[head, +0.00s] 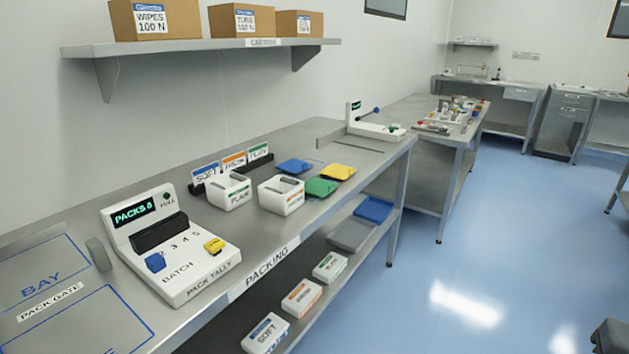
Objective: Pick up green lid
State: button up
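The green lid (320,187) lies flat on the metal packing bench, right of the open white box with the orange label. A yellow lid (338,171) lies just behind it to the right, and a blue lid (293,166) lies behind it to the left. My gripper is not clearly in view; a dark grey shape at the bottom right corner cannot be identified.
Two open white boxes, one green-labelled (230,191) and one orange-labelled (282,194), stand left of the lids. A white tally machine (172,250) stands nearer. A white device (370,125) stands at the bench's far end. Blue floor (480,270) is open to the right.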

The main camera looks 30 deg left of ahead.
aim_at(317, 187)
jog(key=u, duration=0.65)
jog(key=i, duration=0.9)
jog(key=u, duration=1.1)
jog(key=i, duration=0.7)
jog(key=u, duration=0.05)
